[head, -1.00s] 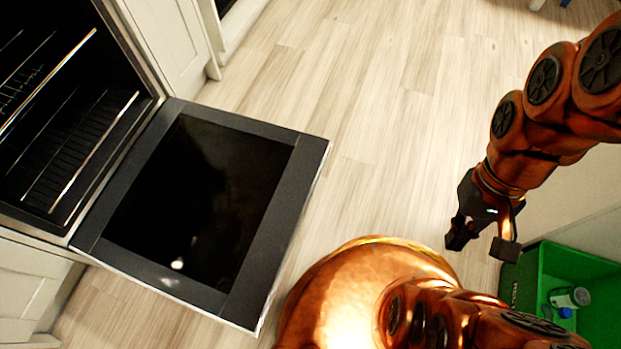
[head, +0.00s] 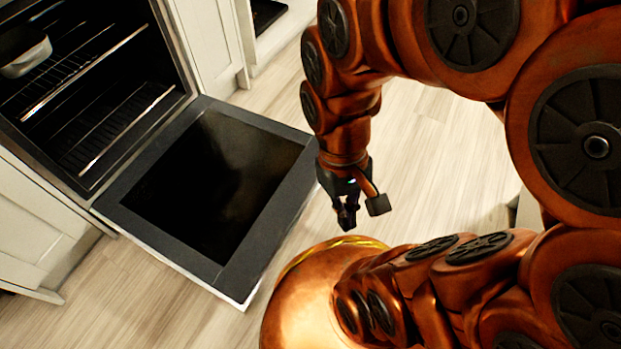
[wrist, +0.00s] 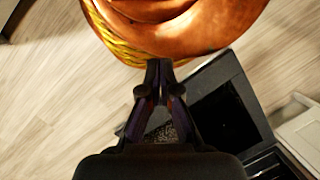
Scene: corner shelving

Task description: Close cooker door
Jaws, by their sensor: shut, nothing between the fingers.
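The cooker door (head: 262,232) is folded down flat and open, with a dark glass panel in a grey frame. It is hinged to the cooker (head: 130,88), whose inside with its racks shows at the left of the head view. My gripper (head: 347,222) is shut and empty. In the head view it is just right of the door's outer edge, pointing down; whether it touches the door cannot be told. In the wrist view my gripper (wrist: 158,66) points toward my copper base, with the door (wrist: 225,112) at the right, partly hidden by the gripper.
A white dish (head: 27,58) sits on the upper rack. White cabinets (head: 205,42) flank the cooker, and a cabinet door (head: 35,245) stands at the lower left. Pale wooden floor (head: 440,135) is clear beyond my arm.

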